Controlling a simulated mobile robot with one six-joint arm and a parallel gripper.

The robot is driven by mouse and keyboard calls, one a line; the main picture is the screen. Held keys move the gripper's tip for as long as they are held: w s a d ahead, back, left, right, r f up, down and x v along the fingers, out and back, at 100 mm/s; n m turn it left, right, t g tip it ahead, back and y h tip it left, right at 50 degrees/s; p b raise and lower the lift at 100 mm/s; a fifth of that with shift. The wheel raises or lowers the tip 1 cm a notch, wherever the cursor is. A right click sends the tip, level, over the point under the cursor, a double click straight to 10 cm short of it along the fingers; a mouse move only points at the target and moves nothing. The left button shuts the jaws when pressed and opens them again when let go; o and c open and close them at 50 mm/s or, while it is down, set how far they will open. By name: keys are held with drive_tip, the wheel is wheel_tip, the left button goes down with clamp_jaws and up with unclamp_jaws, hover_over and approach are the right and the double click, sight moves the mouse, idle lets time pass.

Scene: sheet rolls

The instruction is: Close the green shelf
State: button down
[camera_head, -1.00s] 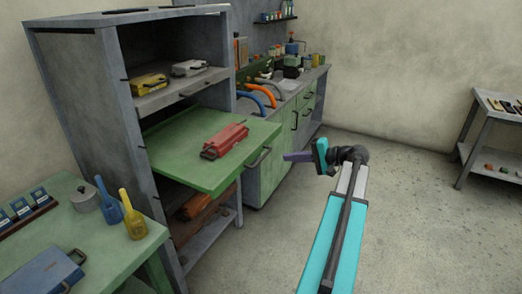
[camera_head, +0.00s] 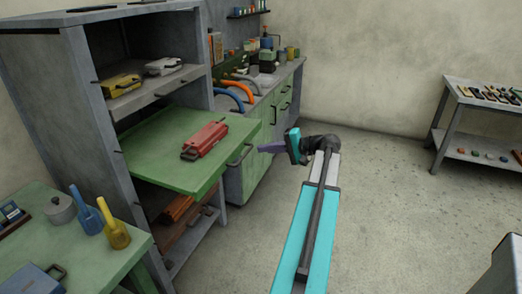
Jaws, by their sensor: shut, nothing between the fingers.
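The green shelf (camera_head: 165,171) is pulled out of the grey cabinet (camera_head: 60,85) and juts forward past its front. A dark handle (camera_head: 241,155) is on its front edge. A red tool case (camera_head: 205,140) lies on top of it. My gripper (camera_head: 262,149) is shut and empty. In the picture it is just right of the handle and points left toward it. I cannot tell whether it touches the handle.
A grey shelf (camera_head: 158,90) above holds a yellow and a white case. A workbench (camera_head: 262,105) with green drawers stands behind. A grey rack (camera_head: 470,125) is at the right. The floor (camera_head: 385,200) between is clear.

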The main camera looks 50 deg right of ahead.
sight(237, 150)
drive_tip(key=shift+p+x, duration=0.75)
drive_tip(key=shift+x, duration=3.65)
drive_tip(key=shift+f, duration=0.1)
